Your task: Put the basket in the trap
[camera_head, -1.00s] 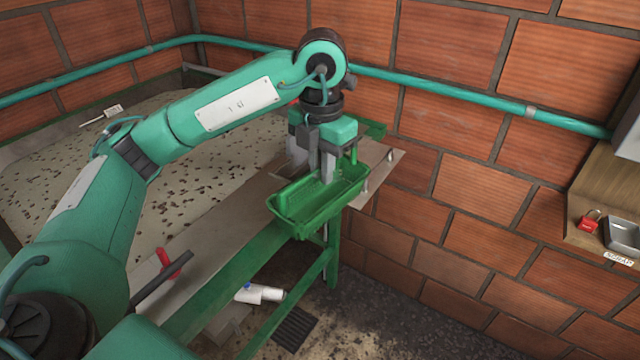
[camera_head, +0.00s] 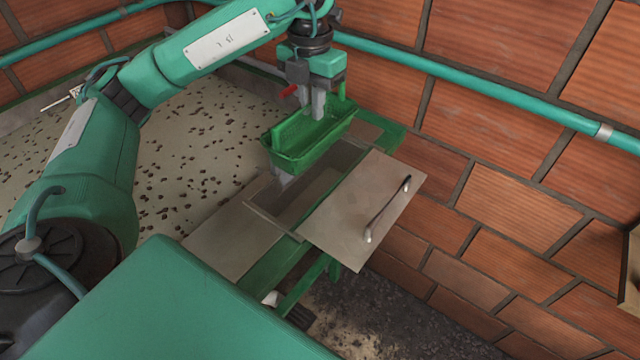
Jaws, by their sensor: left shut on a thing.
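The green basket (camera_head: 297,158) hangs from my left gripper (camera_head: 318,108), which is shut on it from above. The basket is roughly level. My right gripper is not in view.
A speckled pale surface (camera_head: 190,150) lies left of the bench. A brick wall (camera_head: 480,190) with a teal pipe (camera_head: 490,86) stands behind and to the right. Dark debris covers the floor below.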

